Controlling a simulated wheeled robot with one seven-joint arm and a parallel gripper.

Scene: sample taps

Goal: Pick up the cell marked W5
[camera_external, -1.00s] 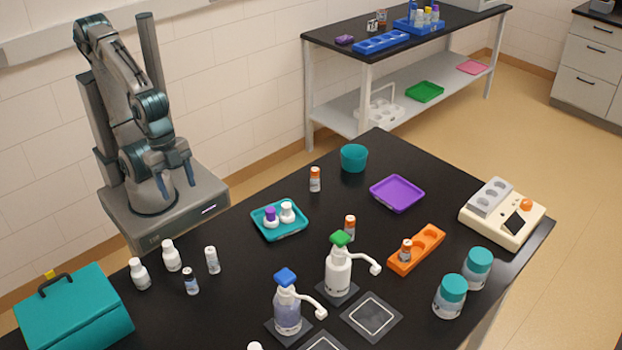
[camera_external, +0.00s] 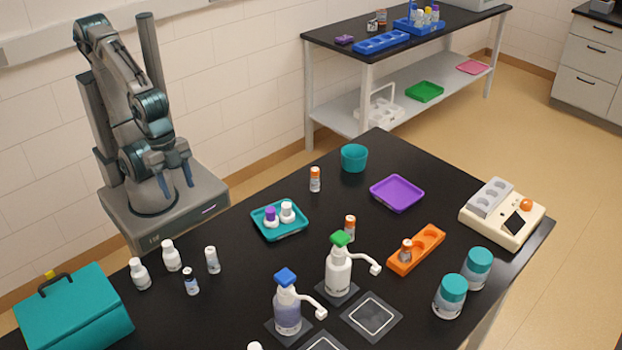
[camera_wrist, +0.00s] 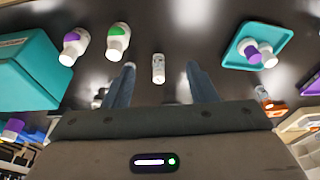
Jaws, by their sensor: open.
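No marking W5 is readable in either view, so I cannot tell which item is that cell. Small cylinders that could be cells are a white one (camera_external: 212,260), a dark-banded one (camera_external: 190,281) and orange-topped ones (camera_external: 315,179), (camera_external: 349,227), (camera_external: 406,250). The last sits in an orange holder (camera_external: 428,240). My gripper (camera_external: 180,191) is open and empty beyond the bench's far left edge, away from all of them. In the wrist view, a white cylinder (camera_wrist: 158,70) appears between the fingers, at a distance.
Two white bottles (camera_external: 139,274), (camera_external: 171,256) stand near the teal case (camera_external: 75,315). A teal tray (camera_external: 279,232) holds two bottles. Pump bottles (camera_external: 287,310), (camera_external: 338,270) and teal-lidded jars (camera_external: 449,298) stand nearer. The bench between cylinders and tray is clear.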

